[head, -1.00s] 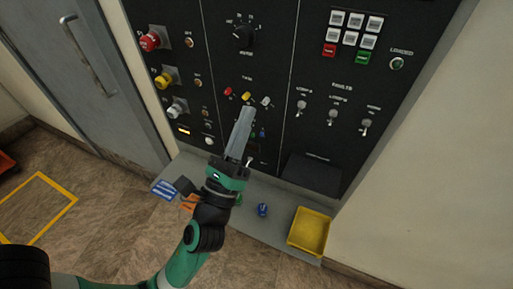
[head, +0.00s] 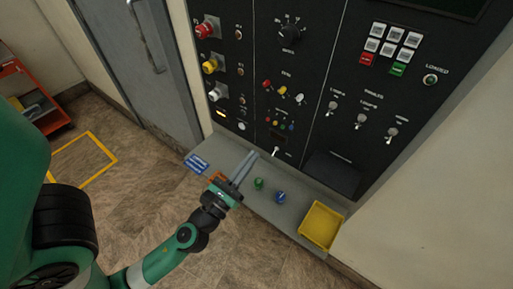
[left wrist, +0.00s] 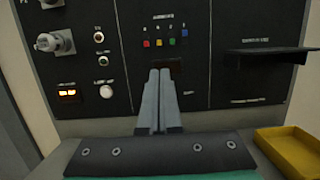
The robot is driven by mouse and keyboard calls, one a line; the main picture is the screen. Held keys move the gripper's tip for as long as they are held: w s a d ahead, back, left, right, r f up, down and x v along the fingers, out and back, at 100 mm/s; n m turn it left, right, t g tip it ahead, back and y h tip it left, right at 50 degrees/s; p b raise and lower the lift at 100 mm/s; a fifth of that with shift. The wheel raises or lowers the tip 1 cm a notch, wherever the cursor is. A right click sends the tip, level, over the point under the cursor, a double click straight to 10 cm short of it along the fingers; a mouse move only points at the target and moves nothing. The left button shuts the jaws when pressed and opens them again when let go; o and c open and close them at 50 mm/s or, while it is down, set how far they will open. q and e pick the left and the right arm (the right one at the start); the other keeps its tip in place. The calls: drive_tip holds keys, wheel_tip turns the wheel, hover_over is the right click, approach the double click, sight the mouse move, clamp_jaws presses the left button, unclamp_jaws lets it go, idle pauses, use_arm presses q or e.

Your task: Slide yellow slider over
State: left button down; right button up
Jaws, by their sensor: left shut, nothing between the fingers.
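The yellow slider (head: 282,90) is in the head view, between a red slider (head: 266,84) and a white slider (head: 299,98) on the black panel. The three knobs form a slanting row. My left gripper (head: 248,156) is shut and empty, below the sliders and apart from them, over the ledge in the picture. In the left wrist view its closed fingers (left wrist: 160,75) point at the panel's lower part, under a row of small coloured squares. The sliders are not visible there. My right gripper is not in view.
The grey ledge (head: 270,213) holds a green knob-like object (head: 259,184), a blue one (head: 280,197), a blue-and-white card (head: 196,163) and a yellow tray (head: 321,226). Toggle switches (head: 361,121) and a black shelf (head: 332,173) are right of the sliders.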

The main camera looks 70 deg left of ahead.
sight(276, 126)
use_arm(q)
drive_tip(key=p+x, duration=0.1)
drive_tip(key=x, duration=0.3)
drive_tip(key=p+x, duration=0.2)
drive_tip(key=x, duration=0.1)
drive_tip(key=shift+w+a+r, duration=0.15)
drive_tip(key=shift+w+r, duration=0.1)
drive_tip(key=shift+r, duration=0.05)
drive_tip(key=shift+w+a, duration=0.3)
drive_tip(key=shift+w, duration=0.15)
